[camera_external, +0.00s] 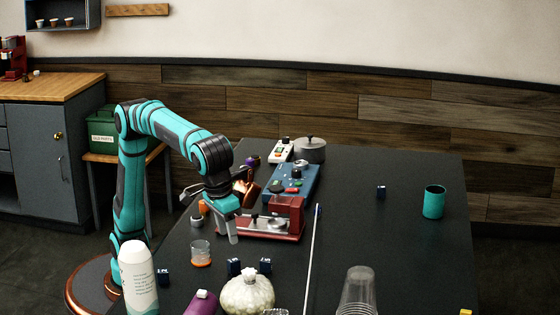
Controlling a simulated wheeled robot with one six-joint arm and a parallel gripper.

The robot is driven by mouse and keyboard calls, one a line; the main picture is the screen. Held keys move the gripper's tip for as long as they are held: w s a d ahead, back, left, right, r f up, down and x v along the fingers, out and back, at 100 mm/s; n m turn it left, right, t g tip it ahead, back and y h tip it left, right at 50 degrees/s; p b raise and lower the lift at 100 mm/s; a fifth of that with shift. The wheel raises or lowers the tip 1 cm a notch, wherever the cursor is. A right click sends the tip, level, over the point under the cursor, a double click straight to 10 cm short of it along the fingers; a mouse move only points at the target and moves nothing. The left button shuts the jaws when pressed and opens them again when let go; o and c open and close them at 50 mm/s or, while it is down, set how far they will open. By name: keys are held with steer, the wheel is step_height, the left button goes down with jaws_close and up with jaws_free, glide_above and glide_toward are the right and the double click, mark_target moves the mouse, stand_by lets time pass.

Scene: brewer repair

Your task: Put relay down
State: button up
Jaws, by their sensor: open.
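Several small dark blue blocks that look like relays lie on the black table. One relay-like block (381,190) sits alone at the right. A pair stands near the front, a left block (234,267) and a right block (265,265). Another block (163,277) is at the front left, beside a white bottle. I cannot tell which one is the task's relay. My gripper (226,220) is open, pointing down at the left end of the red brewer part (283,218). I see nothing held between its fingers, though the view there is partly hidden.
A blue panel with buttons (293,181) and a grey pot (311,149) stand behind the red part. A small glass (201,254), white bottle (138,274), round jar (247,292) and clear cups (358,291) crowd the front. A teal cup (433,201) stands right; the table's right middle is mostly clear.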

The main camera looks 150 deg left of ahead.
step_height(320, 180, up, 2)
steer(key=shift+d+r, duration=0.1)
steer(key=shift+d, duration=0.05)
steer(key=s+d+r+m+t+h, duration=0.1)
steer(key=s+r+m+t, duration=0.35)
steer(key=s, duration=0.65)
steer(key=s+d+r+m+t, duration=0.1)
steer(key=s+r+m+t, duration=0.35)
steer(key=s, duration=0.55)
steer(key=s+f+m+t, duration=0.2)
steer(key=s+m+t, duration=0.2)
steer(key=s, duration=0.7)
steer(key=s+f+m+t, duration=0.2)
steer(key=s+m+t, duration=0.2)
steer(key=s, duration=0.8)
steer(key=shift+s+d+f+m+h, duration=0.3)
steer(key=shift+d+f+m+h, duration=0.1)
steer(key=shift+d+m, duration=0.1)
